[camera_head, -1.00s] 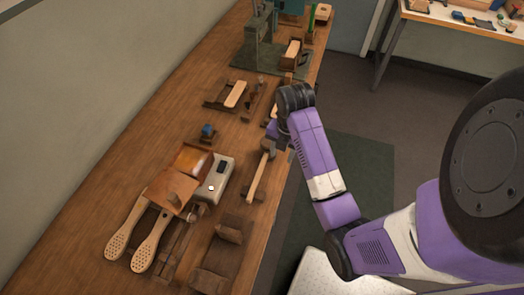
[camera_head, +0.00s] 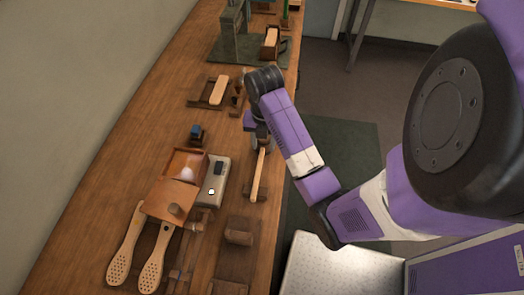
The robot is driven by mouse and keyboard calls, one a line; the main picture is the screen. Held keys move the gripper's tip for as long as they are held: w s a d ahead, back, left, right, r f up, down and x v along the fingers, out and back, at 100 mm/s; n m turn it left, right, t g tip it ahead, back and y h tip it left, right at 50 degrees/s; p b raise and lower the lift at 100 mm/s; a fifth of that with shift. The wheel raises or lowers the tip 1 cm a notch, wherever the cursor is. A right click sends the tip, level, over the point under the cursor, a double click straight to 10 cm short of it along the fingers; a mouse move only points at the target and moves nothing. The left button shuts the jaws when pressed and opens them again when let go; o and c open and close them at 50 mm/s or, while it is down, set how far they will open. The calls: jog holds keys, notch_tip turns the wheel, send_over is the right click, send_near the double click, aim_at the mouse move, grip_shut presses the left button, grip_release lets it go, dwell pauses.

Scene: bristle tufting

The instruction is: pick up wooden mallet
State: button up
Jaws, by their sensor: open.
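The wooden mallet (camera_head: 258,178) lies on the bench near its right edge, its pale handle pointing toward the bottom of the picture. Its head end is at the top, mostly hidden beneath my gripper. My gripper (camera_head: 260,136) is over the head end of the mallet, pointing down. It is open. My arm's wrist covers much of it, so I cannot tell whether the fingers are around the head or only above it.
Left of the mallet stand a grey box with a display (camera_head: 212,184) and an open wooden box (camera_head: 170,196). Two perforated wooden brush bodies (camera_head: 124,254) lie at lower left. A wooden fixture (camera_head: 238,236) sits below the mallet. Bare bench is at left.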

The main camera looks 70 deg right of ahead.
aim_at(262, 151)
jog(key=shift+w+f, duration=0.15)
jog(key=shift+f, duration=1.15)
jog(key=shift+w+f, duration=0.1)
jog(key=shift+f, duration=1.2)
grip_shut()
